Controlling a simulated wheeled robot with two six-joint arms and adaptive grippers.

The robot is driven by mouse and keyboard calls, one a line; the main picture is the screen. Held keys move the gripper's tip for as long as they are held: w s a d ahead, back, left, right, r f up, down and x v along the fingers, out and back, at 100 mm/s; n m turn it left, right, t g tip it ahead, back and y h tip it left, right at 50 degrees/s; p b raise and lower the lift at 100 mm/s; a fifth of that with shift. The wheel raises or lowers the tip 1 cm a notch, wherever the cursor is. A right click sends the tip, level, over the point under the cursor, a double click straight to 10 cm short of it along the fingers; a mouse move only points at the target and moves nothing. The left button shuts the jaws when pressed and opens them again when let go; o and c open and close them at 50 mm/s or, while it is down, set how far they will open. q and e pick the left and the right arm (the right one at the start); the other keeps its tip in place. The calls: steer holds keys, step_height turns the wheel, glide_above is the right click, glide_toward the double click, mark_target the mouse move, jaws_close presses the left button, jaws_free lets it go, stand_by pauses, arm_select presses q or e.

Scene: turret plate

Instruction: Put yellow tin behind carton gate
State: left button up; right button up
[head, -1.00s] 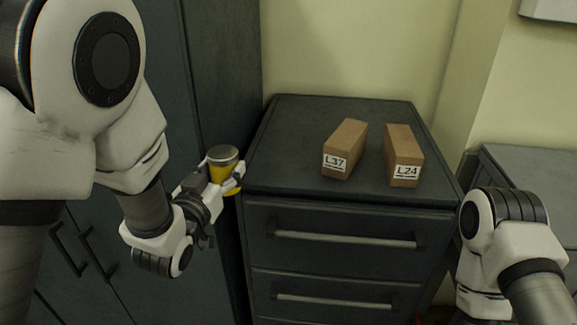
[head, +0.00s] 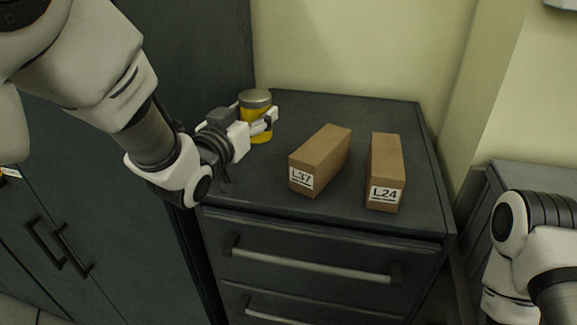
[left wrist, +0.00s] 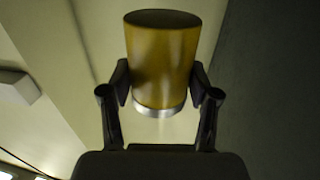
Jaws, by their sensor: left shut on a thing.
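The yellow tin (head: 256,113) has a grey lid and is upright in my left gripper (head: 262,124), over the back left part of the dark cabinet top. The gripper is shut around its middle; the left wrist view shows the tin (left wrist: 161,60) between both fingers (left wrist: 161,88). I cannot tell whether its base touches the top. Two brown cartons form the gate: the L37 carton (head: 322,160) to the right of the tin and the L24 carton (head: 385,170) further right. A narrow gap lies between them. My right gripper is out of view; only its arm shows.
The cabinet top (head: 350,112) is bare behind the cartons, up to the pale wall. A tall dark cabinet (head: 200,60) stands on the left. A lower grey unit (head: 520,176) stands at the right, near my right arm.

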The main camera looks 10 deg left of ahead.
arm_select(q)
steer(key=shift+d+r, duration=0.1)
steer(key=shift+d, duration=0.05)
steer(key=shift+s+a+r, duration=0.2)
steer(key=shift+s+a, duration=0.4)
steer(key=shift+a, duration=0.2)
steer(key=shift+f, duration=0.2)
steer(key=f, duration=0.1)
steer(key=f+p, duration=0.1)
steer(key=f, duration=0.1)
steer(key=d+f, duration=0.1)
steer(key=f, duration=0.1)
steer(key=shift+w, duration=0.35)
steer(key=f, duration=0.1)
steer(key=f+p, duration=0.1)
steer(key=f, duration=0.2)
steer(key=shift+s+a+f+p, duration=0.15)
steer(key=shift+a+p, duration=0.15)
steer(key=shift+d, duration=0.1)
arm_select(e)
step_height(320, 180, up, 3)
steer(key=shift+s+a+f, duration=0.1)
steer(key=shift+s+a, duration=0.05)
arm_select(q)
steer(key=shift+f+b, duration=0.3)
steer(key=shift+b, duration=0.05)
steer(key=o, duration=1.5)
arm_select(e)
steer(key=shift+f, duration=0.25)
